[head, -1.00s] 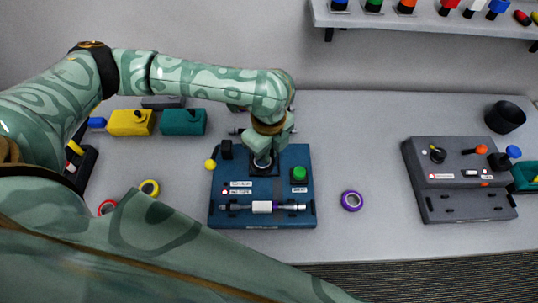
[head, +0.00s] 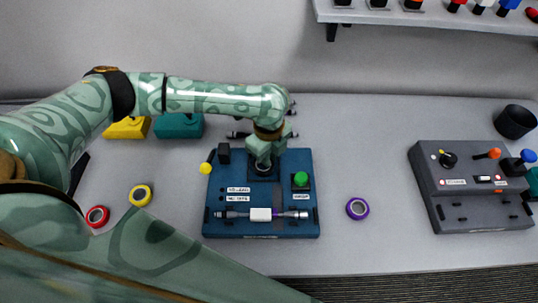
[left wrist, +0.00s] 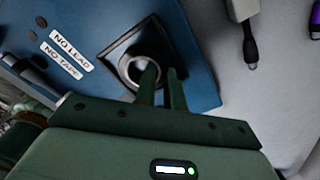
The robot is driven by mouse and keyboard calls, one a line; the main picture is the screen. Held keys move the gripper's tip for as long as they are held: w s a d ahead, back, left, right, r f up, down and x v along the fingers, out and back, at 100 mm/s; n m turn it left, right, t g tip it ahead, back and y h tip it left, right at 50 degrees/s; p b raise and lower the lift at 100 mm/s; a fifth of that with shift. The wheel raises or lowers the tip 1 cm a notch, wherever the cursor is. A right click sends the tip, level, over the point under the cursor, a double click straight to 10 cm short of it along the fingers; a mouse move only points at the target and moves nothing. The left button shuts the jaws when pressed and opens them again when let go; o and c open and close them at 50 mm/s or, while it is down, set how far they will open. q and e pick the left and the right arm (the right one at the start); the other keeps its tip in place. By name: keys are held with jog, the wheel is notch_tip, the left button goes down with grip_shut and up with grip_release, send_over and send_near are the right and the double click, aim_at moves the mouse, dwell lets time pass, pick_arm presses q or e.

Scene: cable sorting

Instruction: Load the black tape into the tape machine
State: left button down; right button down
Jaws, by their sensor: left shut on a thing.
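The blue tape machine (head: 214,222) stands mid-table, with a green button (head: 300,179), a yellow-knobbed lever (head: 206,168) and a white-sleeved rod across its front. My left gripper (head: 263,164) points down at the dark square seat at its back. In the left wrist view my left gripper (left wrist: 161,80) is shut on the wall of a dark ring, which looks like the black tape (left wrist: 135,72), at the square seat. The fingers hide part of it, and I cannot tell whether it is fully down. Labels beside it read NO LEAD and NO TAPE (left wrist: 62,58). My right gripper is not in view.
Red (head: 97,216), yellow (head: 140,195) and purple (head: 357,208) tape rolls lie on the table. A grey machine (head: 470,214) and black cup (head: 515,121) stand right. Yellow (head: 126,128) and teal (head: 178,126) boxes stand back left. A shelf (head: 415,17) hangs above.

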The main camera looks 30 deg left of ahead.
pick_arm(q)
jog(key=c, duration=1.8)
grip_release()
jog(key=shift+f, duration=0.1)
jog(key=shift+o, duration=0.2)
notch_tip(320, 180, up, 12)
jog(key=p, duration=0.4)
